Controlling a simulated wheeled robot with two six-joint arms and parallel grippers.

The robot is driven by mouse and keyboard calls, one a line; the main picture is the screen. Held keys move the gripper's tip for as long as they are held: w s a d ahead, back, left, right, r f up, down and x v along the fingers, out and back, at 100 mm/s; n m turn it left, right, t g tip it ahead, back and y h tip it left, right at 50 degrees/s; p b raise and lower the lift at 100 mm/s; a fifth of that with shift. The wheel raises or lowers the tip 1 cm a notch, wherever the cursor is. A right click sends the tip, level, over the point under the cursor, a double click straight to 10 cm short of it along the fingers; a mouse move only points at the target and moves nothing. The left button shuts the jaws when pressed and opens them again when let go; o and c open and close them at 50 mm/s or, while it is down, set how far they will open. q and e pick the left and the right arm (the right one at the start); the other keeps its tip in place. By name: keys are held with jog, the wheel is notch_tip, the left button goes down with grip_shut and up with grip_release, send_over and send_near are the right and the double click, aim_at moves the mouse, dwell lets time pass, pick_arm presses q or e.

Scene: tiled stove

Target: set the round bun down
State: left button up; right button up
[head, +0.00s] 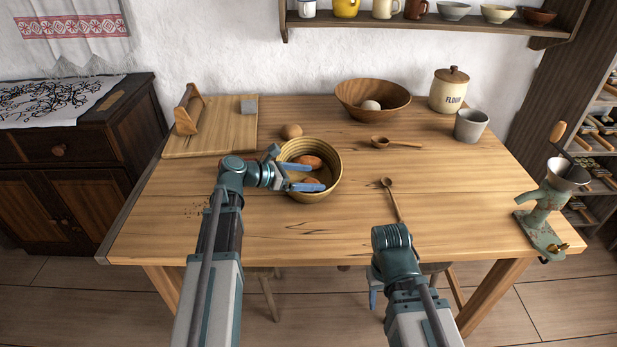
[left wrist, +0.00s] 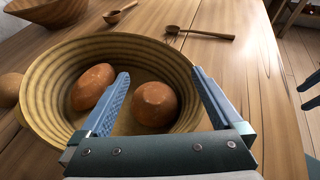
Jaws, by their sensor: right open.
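The round bun (left wrist: 155,103) lies in the coiled basket (left wrist: 190,70), between the spread fingers of my left gripper (left wrist: 165,95). The fingers stand clear of it on both sides. In the head view a bit of the bun (head: 311,182) shows by the lower finger, and my left gripper (head: 306,177) is over the basket (head: 331,182). A longer brown roll (left wrist: 93,87) lies beside the bun in the basket; it also shows in the head view (head: 309,161). My right gripper (head: 373,297) is open and low at the table's front edge, its fingers mostly hidden by its arm.
A paler round roll (head: 291,131) sits on the table behind the basket. A cutting board (head: 215,140) is at back left, a wooden bowl (head: 373,100) at the back. Wooden spoons (head: 394,200) lie right of the basket.

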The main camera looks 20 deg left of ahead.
pick_arm(q)
jog(key=shift+a, duration=0.15)
jog(key=shift+s+a+r+p, duration=0.15)
jog(key=shift+a+r+p, duration=0.3)
jog(key=shift+r+p, duration=0.4)
jog(key=p+v, duration=0.4)
jog(key=v, duration=0.6)
jog(key=shift+s+a, duration=0.25)
jog(key=shift+s, duration=0.1)
